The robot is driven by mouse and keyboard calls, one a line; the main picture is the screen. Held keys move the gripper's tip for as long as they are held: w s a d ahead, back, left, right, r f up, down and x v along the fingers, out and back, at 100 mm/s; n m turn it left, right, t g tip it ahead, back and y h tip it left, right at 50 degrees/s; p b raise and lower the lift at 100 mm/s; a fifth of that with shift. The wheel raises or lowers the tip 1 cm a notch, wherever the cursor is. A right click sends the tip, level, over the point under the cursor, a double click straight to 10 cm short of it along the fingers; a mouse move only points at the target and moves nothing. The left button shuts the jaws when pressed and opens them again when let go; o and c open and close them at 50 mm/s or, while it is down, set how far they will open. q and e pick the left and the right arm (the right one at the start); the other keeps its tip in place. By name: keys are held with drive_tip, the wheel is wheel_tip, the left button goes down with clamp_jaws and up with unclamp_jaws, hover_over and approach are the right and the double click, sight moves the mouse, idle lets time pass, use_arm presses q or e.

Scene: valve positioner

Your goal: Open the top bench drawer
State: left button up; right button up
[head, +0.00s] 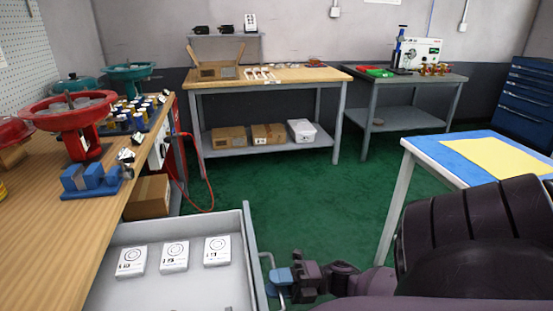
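The bench drawer (185,245) stands pulled out from under the wooden bench at the lower left, with its grey inside showing. Three white boxes lie in it in a row. Its front panel (254,255) faces right and carries a thin metal handle (268,263). My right gripper (281,276) is at this handle, its blue fingertips covering the middle of the bar; it looks shut on it. My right arm reaches in from the lower right. My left gripper is not in view.
The wooden bench (50,240) holds a blue vise (90,180) and red and green valve parts. A table with a blue and yellow top (490,160) stands at right, near my arm. Green floor (310,200) is clear between. Further benches line the back wall.

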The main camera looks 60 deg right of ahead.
drive_tip(key=v, duration=1)
drive_tip(key=shift+s+d, duration=0.25)
drive_tip(key=shift+s, duration=0.05)
